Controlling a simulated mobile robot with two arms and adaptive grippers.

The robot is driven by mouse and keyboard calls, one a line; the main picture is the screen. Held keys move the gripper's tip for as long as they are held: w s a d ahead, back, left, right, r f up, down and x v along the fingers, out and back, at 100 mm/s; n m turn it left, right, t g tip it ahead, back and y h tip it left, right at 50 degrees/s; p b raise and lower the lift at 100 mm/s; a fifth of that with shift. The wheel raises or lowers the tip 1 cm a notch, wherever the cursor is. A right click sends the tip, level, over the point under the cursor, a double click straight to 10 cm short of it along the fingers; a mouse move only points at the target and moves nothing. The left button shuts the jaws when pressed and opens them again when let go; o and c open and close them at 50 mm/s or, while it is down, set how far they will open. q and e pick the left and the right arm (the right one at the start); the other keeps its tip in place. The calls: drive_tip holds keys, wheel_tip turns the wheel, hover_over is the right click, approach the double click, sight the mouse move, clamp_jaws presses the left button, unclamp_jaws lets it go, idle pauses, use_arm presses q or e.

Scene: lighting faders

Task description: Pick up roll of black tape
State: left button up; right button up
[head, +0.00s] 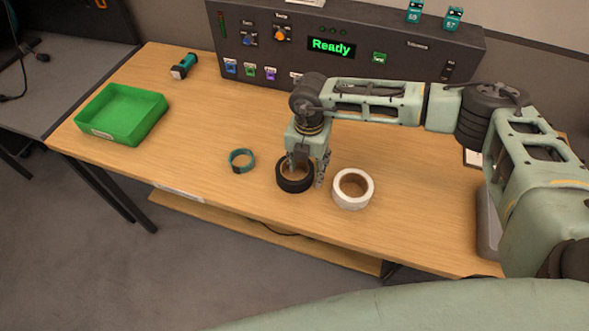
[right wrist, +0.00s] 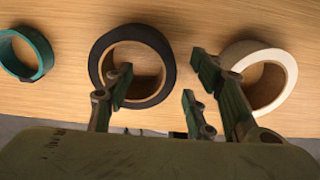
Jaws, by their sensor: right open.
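The roll of black tape (head: 294,187) lies flat on the wooden table, between a teal ring and a roll of white tape. It also shows in the right wrist view (right wrist: 159,86), with its brown core facing up. My right gripper (head: 309,176) is directly above it, pointing down. In the right wrist view my right gripper (right wrist: 158,85) is open, with one finger over the hole of the black roll and the others on its right side, toward the white roll. I cannot tell whether the fingers touch the tape. My left gripper is not in view.
The white tape roll (head: 366,201) stands close on the right. The teal ring (head: 237,167) lies to the left. A green tray (head: 158,117) is at the table's left end. A grey control panel (head: 400,62) reading "Ready" runs along the back. The table's front edge is near.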

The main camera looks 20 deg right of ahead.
drive_tip(key=shift+s+f, duration=0.1)
drive_tip(key=shift+f, duration=1.5)
drive_tip(key=shift+c, duration=0.3)
clamp_jaws()
